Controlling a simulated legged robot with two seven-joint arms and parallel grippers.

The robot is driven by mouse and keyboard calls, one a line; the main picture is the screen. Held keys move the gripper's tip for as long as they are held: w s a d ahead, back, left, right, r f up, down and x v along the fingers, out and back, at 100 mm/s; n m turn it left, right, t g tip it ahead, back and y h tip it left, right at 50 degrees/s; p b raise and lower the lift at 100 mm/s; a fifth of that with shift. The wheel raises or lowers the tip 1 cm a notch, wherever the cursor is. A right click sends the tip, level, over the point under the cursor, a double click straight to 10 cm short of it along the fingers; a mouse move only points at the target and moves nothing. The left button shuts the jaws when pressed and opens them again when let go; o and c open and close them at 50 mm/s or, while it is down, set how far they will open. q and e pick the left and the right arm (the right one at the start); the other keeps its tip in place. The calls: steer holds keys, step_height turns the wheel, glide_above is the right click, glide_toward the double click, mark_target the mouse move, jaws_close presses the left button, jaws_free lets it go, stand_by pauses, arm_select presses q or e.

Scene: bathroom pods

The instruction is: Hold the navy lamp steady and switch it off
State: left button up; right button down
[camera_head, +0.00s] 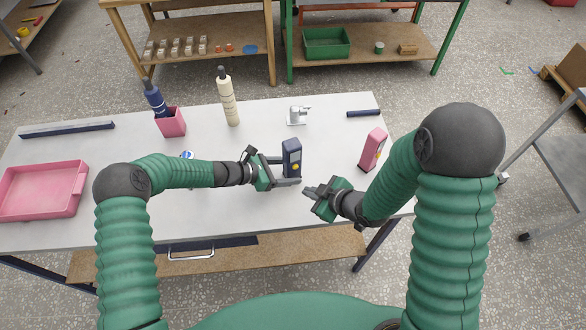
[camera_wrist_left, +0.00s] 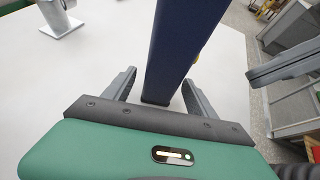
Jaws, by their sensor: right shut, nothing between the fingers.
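The navy lamp (camera_head: 291,155) stands upright near the table's front edge, with a yellow button (camera_head: 295,168) low on the face toward me. In the left wrist view the lamp (camera_wrist_left: 181,45) rises between the two fingers. My left gripper (camera_head: 282,171) is open around it, one finger on each side. A narrow gap shows on the left side in the wrist view (camera_wrist_left: 158,88); contact on the right side is unclear. My right gripper (camera_head: 306,197) is shut and empty, just right of and nearer than the lamp, apart from it.
A pink lamp (camera_head: 373,149) of the same kind stands to the right. A silver fixture (camera_head: 298,114), a cream bottle (camera_head: 228,97), a pink holder (camera_head: 171,126) and a navy bar (camera_head: 363,113) are farther back. A pink tray (camera_head: 78,190) lies at left.

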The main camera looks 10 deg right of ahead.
arm_select(q)
steer(key=shift+r, duration=0.1)
